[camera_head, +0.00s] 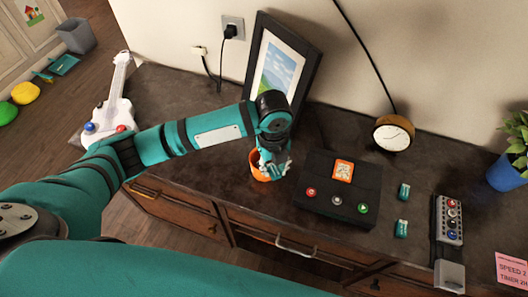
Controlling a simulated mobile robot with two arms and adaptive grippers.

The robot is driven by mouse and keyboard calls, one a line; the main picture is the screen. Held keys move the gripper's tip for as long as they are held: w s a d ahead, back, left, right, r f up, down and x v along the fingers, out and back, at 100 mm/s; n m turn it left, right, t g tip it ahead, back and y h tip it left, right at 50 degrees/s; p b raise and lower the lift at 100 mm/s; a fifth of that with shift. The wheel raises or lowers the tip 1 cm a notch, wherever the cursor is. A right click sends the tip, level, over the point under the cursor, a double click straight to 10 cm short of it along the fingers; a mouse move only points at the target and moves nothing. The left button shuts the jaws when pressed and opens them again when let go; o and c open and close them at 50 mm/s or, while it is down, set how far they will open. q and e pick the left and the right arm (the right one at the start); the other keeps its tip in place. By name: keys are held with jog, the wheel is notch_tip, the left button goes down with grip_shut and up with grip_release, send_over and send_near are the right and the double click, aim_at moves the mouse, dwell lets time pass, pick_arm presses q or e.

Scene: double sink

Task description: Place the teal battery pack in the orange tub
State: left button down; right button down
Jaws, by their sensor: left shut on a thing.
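My left gripper (273,168) points down at the orange tub (257,172) on the dark counter. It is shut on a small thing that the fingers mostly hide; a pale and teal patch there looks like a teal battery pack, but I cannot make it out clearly. The gripper covers much of the tub, so I cannot tell whether the held thing is inside its rim or above it. Two small teal and white pieces like battery packs, one (404,191) behind the other (401,228), lie on the counter to the right. My right gripper is not in view.
A black box with colored buttons (338,190) stands just right of the tub. A picture frame (279,66) leans behind my wrist. A clock (393,134), a switch panel (449,220) and a blue plant pot (505,175) are farther right. A white guitar-shaped thing (112,108) is left.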

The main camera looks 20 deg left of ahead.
pick_arm(q)
jog(key=w+a+f, duration=0.1)
jog(key=w, duration=0.1)
jog(key=w+a+f+p, duration=0.1)
jog(key=w+a, duration=0.1)
jog(key=w+a+f+p, duration=0.1)
jog(key=shift+w+a+f, duration=0.15)
jog(key=shift+w+f, duration=0.15)
jog(key=shift+w, duration=0.1)
jog(key=shift+f, duration=0.25)
jog(key=shift+f, duration=0.65)
jog(key=c, duration=1.4)
grip_release()
jog(key=shift+o, duration=0.2)
